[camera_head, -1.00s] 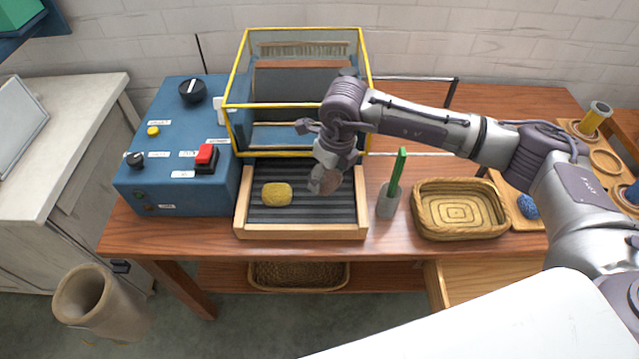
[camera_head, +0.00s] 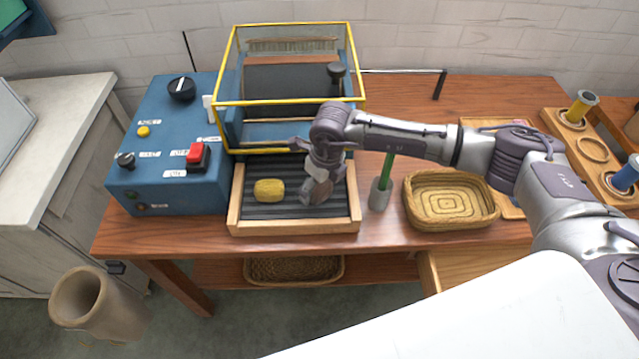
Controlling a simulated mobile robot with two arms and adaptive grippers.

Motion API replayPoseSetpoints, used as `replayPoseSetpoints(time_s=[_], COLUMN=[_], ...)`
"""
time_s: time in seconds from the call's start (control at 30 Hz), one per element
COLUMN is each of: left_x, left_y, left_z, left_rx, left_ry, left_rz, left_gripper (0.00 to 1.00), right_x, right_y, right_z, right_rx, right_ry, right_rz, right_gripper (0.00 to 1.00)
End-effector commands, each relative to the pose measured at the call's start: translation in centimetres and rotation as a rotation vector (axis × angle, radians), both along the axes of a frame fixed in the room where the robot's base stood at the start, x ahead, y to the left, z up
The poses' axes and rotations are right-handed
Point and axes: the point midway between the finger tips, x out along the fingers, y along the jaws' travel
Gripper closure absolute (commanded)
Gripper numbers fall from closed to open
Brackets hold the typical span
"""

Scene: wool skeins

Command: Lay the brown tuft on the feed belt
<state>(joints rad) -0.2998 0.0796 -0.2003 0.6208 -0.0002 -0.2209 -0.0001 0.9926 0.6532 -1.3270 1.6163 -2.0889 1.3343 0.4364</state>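The feed belt (camera_head: 284,211) is a dark ribbed bed in a pale wooden frame, in front of the yellow-edged machine guard. A yellow tuft (camera_head: 269,190) lies on its left part. My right gripper (camera_head: 316,188) is low over the right part of the belt, pointing down. It is shut on a small brown tuft (camera_head: 321,191), which its fingers largely hide. I cannot tell whether the tuft touches the belt. My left gripper is not in view.
A blue control box (camera_head: 166,150) with a red switch stands left of the belt. A grey holder (camera_head: 380,196) with an upright green handle and a wicker basket (camera_head: 451,199) stand to the right. The yellow-edged guard (camera_head: 290,103) rises behind the belt.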

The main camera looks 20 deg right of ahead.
Motion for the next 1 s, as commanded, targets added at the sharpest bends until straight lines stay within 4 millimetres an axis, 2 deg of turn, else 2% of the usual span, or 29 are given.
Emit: replayPoseSetpoints(time_s=[0.27,0.43,0.57,0.8,1.0], left_x=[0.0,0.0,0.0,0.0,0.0], left_y=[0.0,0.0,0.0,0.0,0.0], left_z=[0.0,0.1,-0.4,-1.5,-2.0], left_rx=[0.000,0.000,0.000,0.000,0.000], left_ry=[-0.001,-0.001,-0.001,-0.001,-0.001], left_rz=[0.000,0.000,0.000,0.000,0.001], left_gripper=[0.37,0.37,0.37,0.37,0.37], right_x=[0.0,0.0,-0.3,-0.9,-1.3], right_y=[0.0,-0.1,-0.2,-0.6,-0.8], right_z=[0.0,0.8,2.9,8.1,11.1], right_rx=[0.000,0.001,0.001,0.001,0.001], right_ry=[0.000,-0.003,-0.004,-0.005,-0.003], right_rz=[0.000,0.000,0.001,0.001,0.000], right_gripper=[0.00,0.00,0.00,0.00,0.00])
